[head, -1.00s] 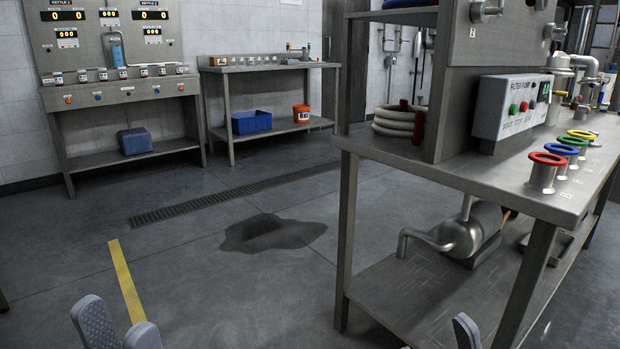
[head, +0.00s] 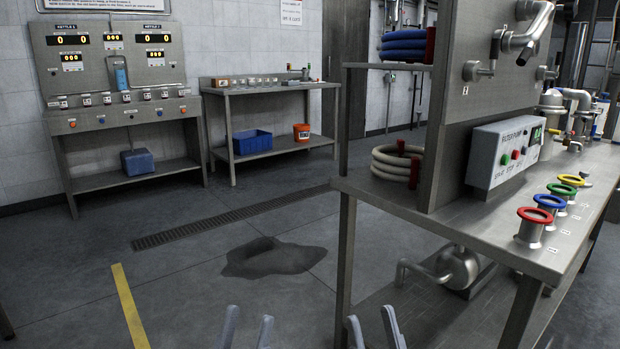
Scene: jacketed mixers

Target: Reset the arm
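My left gripper (head: 247,328) shows at the bottom edge of the head view, left of centre. Its two grey fingers stand apart with a gap between them, and nothing shows in the gap. My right gripper (head: 373,328) is a little to the right, also at the bottom edge, in front of the steel bench's near leg. Its two fingers are apart and nothing shows between them. Both grippers point forward, side by side, and touch nothing that I can see. The arms behind them are out of view.
A steel bench (head: 470,222) with a filter pump box (head: 503,152) and coloured-ring ports stands close on the right. A dark wet patch (head: 273,258) and a drain grate (head: 228,217) lie on the floor ahead. A kettle panel (head: 115,65) and a side table (head: 268,88) stand at the back.

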